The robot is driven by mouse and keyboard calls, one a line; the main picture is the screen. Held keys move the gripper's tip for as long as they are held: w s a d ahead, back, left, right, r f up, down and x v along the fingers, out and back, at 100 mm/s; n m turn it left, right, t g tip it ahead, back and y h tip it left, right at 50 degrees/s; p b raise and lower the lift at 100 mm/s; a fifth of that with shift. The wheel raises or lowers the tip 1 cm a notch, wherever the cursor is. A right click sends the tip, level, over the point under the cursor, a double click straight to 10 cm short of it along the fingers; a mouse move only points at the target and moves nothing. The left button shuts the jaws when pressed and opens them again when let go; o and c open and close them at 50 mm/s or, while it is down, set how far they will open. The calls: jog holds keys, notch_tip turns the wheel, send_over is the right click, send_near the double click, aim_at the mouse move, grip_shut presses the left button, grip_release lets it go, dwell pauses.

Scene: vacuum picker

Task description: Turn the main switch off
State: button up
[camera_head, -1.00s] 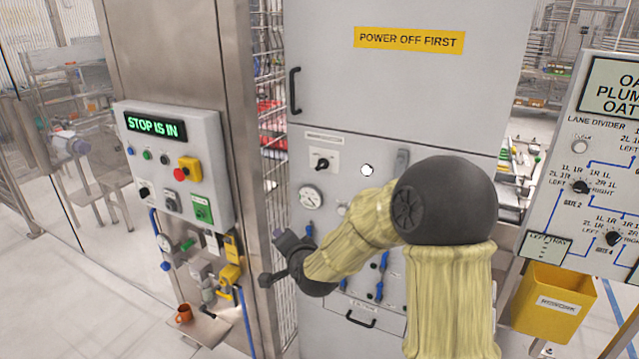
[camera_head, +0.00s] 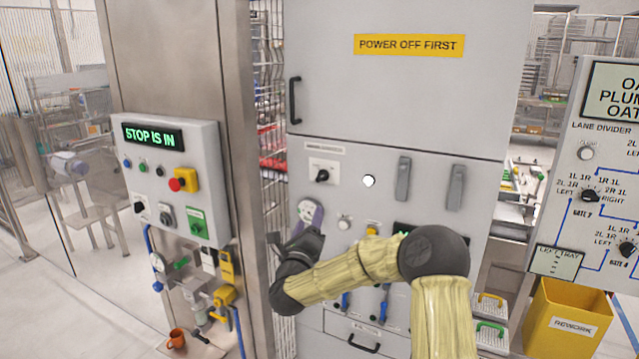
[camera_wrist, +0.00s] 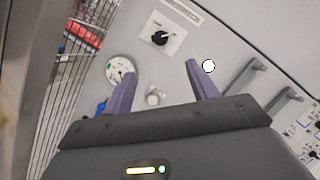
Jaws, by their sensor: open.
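A black rotary knob (camera_head: 322,175) on a white plate is set in the grey cabinet front, under a small label I cannot read. I take it as the main switch. It also shows in the wrist view, as a black knob (camera_wrist: 160,38) ahead of my fingers. My gripper (camera_wrist: 160,72) is open and empty, its two purple fingers apart, with the knob beyond and between them. In the head view my gripper (camera_head: 293,226) is below and left of the knob, with a finger over the round gauge. It touches nothing that I can see.
A lit white lamp (camera_head: 368,181) and two grey handles (camera_head: 403,180) sit right of the knob. A black door handle (camera_head: 294,96) is above.

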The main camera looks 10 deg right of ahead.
aim_at(320, 179)
jog(key=p+x, duration=0.6)
jog(key=x, duration=1.1)
jog(key=shift+w+f, duration=0.1)
jog(key=shift+w, duration=0.05)
jog(key=c, duration=1)
